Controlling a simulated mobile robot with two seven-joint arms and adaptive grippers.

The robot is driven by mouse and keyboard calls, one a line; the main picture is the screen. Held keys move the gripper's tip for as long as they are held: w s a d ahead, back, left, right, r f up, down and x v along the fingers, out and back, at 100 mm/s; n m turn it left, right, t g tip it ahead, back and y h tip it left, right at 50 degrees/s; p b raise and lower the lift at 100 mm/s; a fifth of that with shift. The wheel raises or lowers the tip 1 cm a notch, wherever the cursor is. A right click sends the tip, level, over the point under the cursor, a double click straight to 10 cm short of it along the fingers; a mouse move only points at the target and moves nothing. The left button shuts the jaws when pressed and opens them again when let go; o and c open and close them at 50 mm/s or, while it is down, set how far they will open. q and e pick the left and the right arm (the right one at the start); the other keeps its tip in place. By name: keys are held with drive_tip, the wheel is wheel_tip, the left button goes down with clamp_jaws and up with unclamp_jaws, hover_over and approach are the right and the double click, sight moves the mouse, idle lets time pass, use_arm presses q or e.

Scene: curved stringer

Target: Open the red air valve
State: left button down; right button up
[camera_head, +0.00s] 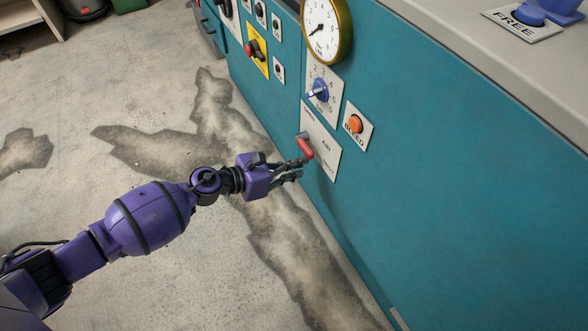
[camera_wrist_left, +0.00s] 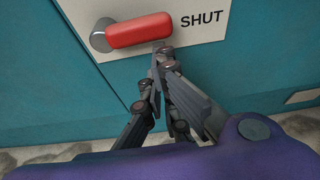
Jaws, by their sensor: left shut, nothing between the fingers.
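The red air valve handle (camera_head: 306,149) is on a white plate (camera_head: 322,140) on the teal cabinet front. In the left wrist view the red handle (camera_wrist_left: 140,30) lies nearly level, its metal pivot at the left and its free end pointing toward the word SHUT. My left gripper (camera_head: 297,168) is at the handle in the head view. In the left wrist view my left gripper (camera_wrist_left: 161,62) is shut and empty, its fingertips just below the handle's free end. I cannot tell whether they touch it. My right gripper is not in view.
Above the valve are a blue rotary knob (camera_head: 317,89) and a round gauge (camera_head: 326,29). An orange BLEED button (camera_head: 355,124) is to the right. A yellow panel with a red knob (camera_head: 255,50) is up left. The stained concrete floor (camera_head: 130,90) beside the cabinet is clear.

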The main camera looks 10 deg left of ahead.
sight(309, 156)
use_arm(q)
drive_tip(key=shift+s+d+r+n, duration=0.1)
drive_tip(key=shift+r+n, duration=0.2)
drive_tip(key=shift+n, duration=0.1)
idle(0.5)
drive_tip(key=r+n+h, duration=0.1)
drive_tip(key=r+n+g+h+p, duration=0.1)
drive_tip(key=n, duration=0.1)
drive_tip(key=s+r+n+g+h+p, duration=0.1)
drive_tip(key=r+n, duration=0.1)
drive_tip(key=shift+d, duration=0.4)
drive_tip(key=n, duration=0.1)
drive_tip(key=r+n, duration=0.1)
drive_tip(key=shift+w+r+n+g+h, duration=0.1)
drive_tip(key=shift+r+n+g+h, duration=0.1)
drive_tip(key=shift+n+g+h, duration=0.15)
drive_tip(key=r+n+h, duration=0.1)
drive_tip(key=n, duration=0.1)
drive_tip(key=w+a+r+n+h, duration=0.1)
drive_tip(key=r+n, duration=0.1)
drive_tip(key=shift+w+a+n, duration=0.15)
drive_tip(key=shift+w+n, duration=0.05)
drive_tip(key=shift+n, duration=0.05)
drive_tip(key=shift+r+b, duration=0.1)
drive_tip(key=shift+b, duration=0.2)
